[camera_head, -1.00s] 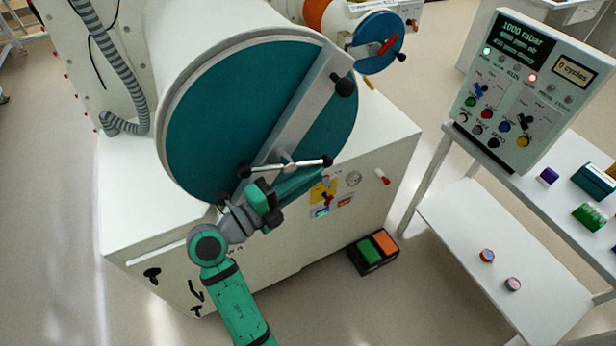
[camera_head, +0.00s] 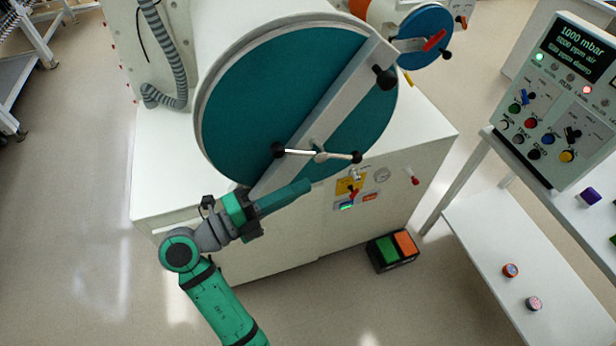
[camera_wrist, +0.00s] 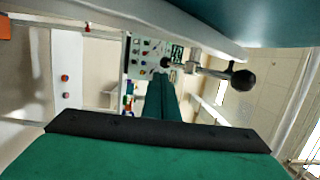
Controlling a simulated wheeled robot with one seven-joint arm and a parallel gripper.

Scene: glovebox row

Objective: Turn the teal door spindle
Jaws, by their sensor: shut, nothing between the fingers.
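The teal round door (camera_head: 262,98) faces me on the white chamber, with a grey strap (camera_head: 345,103) slanting across it. Its spindle (camera_head: 320,156) sits low on the strap: a thin metal crossbar with black knobs at both ends, lying nearly level, right end slightly lower. My gripper (camera_head: 306,185) is shut and empty, below the crossbar and apart from it, fingers pointing right. In the wrist view my shut fingers (camera_wrist: 161,82) point away from the camera.
A fixed black knob (camera_head: 384,77) stands on the strap's upper part. A smaller blue door (camera_head: 424,35) is behind. A green-and-orange pedal (camera_head: 393,250) lies on the floor. A control panel (camera_head: 555,100) stands right.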

